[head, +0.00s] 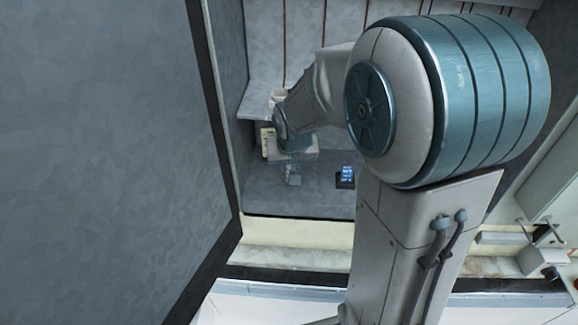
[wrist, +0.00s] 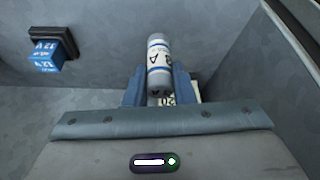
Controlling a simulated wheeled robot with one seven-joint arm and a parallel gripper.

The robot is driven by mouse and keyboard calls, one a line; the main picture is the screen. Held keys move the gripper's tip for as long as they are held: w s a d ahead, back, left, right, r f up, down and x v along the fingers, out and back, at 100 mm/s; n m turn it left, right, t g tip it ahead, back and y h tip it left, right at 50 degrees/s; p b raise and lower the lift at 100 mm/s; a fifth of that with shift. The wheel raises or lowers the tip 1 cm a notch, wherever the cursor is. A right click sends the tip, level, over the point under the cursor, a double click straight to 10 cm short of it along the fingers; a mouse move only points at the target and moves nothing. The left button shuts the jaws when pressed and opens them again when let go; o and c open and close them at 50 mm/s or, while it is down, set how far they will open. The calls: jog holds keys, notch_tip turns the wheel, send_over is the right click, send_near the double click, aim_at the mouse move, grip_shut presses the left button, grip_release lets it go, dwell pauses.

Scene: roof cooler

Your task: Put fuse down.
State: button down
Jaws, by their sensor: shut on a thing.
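A grey-white cylindrical fuse (wrist: 159,52) with blue bands and dark lettering is between the blue fingers of my gripper (wrist: 160,85) in the wrist view. The fingers are shut on its lower part, and its upper part sticks out beyond them. In the head view my gripper (head: 293,174) is inside the grey recess, low over its floor (head: 300,201). The fuse is too small there to make out clearly. I cannot tell whether it touches a surface.
A blue lettered block (wrist: 46,57) sits in a dark holder at upper left; it also shows in the head view (head: 346,173), right of my gripper. A pale lettered item (wrist: 190,93) is partly hidden behind the fingers. Recess walls stand close by. Floor between gripper and block is clear.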

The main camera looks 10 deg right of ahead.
jog(key=shift+w+f, duration=0.15)
jog(key=shift+w, duration=0.4)
jog(key=shift+f+p, duration=0.5)
jog(key=shift+f, duration=1.15)
jog(key=shift+f, duration=0.15)
jog(key=c, duration=1.2)
grip_release()
jog(key=shift+c, duration=0.2)
